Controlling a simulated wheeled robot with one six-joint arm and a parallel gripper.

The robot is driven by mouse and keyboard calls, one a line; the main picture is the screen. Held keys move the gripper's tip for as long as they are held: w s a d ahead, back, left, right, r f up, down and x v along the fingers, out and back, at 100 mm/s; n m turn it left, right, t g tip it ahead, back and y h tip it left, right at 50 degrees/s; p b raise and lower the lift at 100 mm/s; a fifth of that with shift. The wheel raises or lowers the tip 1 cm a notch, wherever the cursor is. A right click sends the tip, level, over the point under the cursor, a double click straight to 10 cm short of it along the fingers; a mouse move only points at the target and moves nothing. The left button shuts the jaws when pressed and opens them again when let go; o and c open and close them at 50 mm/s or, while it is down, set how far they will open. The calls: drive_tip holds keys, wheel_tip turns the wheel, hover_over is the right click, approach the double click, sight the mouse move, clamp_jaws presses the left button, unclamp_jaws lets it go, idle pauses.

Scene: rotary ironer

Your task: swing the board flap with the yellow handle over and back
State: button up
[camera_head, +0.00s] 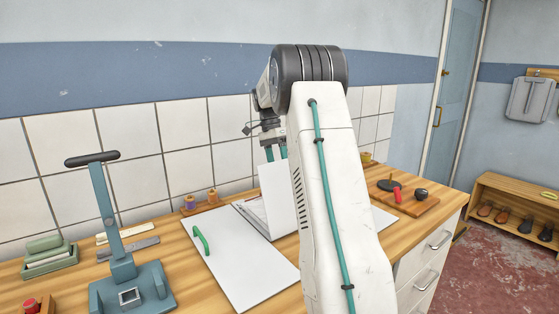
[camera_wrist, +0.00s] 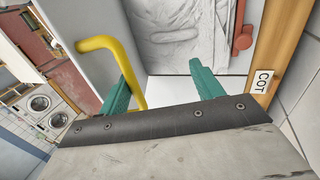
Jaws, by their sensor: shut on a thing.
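The board flap (camera_head: 272,190) stands raised, as a pale upright panel, in the head view; part of it is behind my arm. In the wrist view the flap (camera_wrist: 88,18) is the grey panel at the upper left, with the bent yellow handle (camera_wrist: 105,42) on it. My gripper (camera_head: 276,153) is over the flap's top edge in the head view. The handle is hidden in the head view.
A white board (camera_head: 238,262) with a green handle (camera_head: 201,241) lies left of the flap. A teal lever press (camera_head: 118,258) stands at the front left. A wooden board (camera_head: 408,203) with dark and red items lies at the right. Wall tiles (camera_head: 130,140) rise behind.

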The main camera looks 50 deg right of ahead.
drive_tip(key=shift+c, duration=0.3)
drive_tip(key=shift+w+r, duration=0.15)
drive_tip(key=v, duration=0.6)
drive_tip(key=shift+w+d+r, duration=0.1)
drive_tip(key=shift+r, duration=0.15)
drive_tip(key=shift+c, duration=1.4)
drive_tip(key=shift+r, duration=0.45)
drive_tip(key=s+a+r+n+t, duration=0.1)
drive_tip(key=s+a+r+n, duration=0.15)
drive_tip(key=a, duration=0.55)
drive_tip(key=s+a+r+n+h, duration=0.1)
drive_tip(key=s+a+n, duration=0.3)
drive_tip(key=a, duration=0.4)
drive_tip(key=s+a+r+n+t, duration=0.1)
drive_tip(key=s+a+r+n, duration=0.2)
drive_tip(key=a, duration=0.5)
drive_tip(key=s+a+f+n+t, duration=0.1)
drive_tip(key=s+a+f+n, duration=0.4)
drive_tip(key=s+a, duration=0.3)
drive_tip(key=s+a+f+n+t, duration=0.2)
drive_tip(key=s+a+f+n, duration=0.4)
drive_tip(key=s, duration=0.8)
wheel_tip(320, 180, down, 2)
drive_tip(key=shift+a+f, duration=0.15)
drive_tip(key=shift+a, duration=0.75)
